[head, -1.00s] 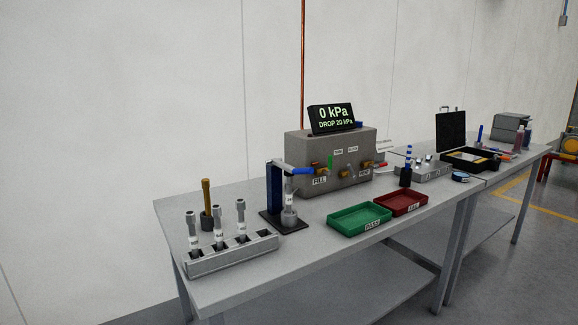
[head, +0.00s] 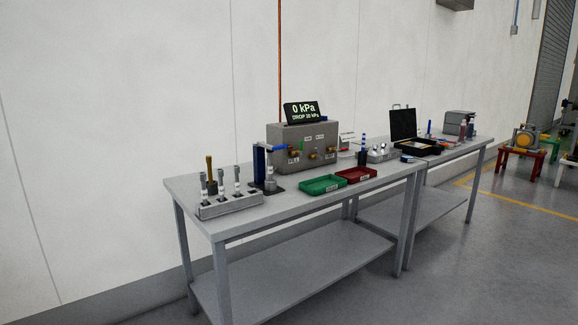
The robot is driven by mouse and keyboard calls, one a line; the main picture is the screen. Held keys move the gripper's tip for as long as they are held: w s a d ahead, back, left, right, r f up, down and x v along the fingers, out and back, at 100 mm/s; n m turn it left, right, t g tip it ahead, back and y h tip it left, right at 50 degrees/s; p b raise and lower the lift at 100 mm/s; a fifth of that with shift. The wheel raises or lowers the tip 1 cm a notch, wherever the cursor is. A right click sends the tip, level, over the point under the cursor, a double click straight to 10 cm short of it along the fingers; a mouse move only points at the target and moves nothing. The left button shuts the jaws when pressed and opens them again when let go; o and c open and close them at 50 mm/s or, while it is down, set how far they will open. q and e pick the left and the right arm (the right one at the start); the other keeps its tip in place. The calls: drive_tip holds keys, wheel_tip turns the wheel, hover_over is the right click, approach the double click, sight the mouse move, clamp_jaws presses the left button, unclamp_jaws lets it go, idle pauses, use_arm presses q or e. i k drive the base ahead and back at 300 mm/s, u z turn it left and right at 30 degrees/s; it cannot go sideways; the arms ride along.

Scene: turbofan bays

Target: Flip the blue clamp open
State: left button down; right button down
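The blue clamp (head: 258,166) stands on the bench left of the grey test box. It has an upright blue post on a dark base, and its arm with a blue handle (head: 277,151) reaches out to the right, roughly level. A grey part (head: 270,174) stands upright under the arm; whether the arm touches it is too small to tell. Neither of my grippers shows in the head view.
The grey test box (head: 305,146) carries a display reading 0 kPa. A green tray (head: 322,188) and a red tray (head: 356,178) lie in front. A rack (head: 230,206) with several upright parts is at the left. The floor before the bench (head: 200,236) is clear.

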sight(269, 148)
drive_tip(key=u, duration=0.85)
drive_tip(key=i, duration=1.55)
drive_tip(key=z, duration=0.5)
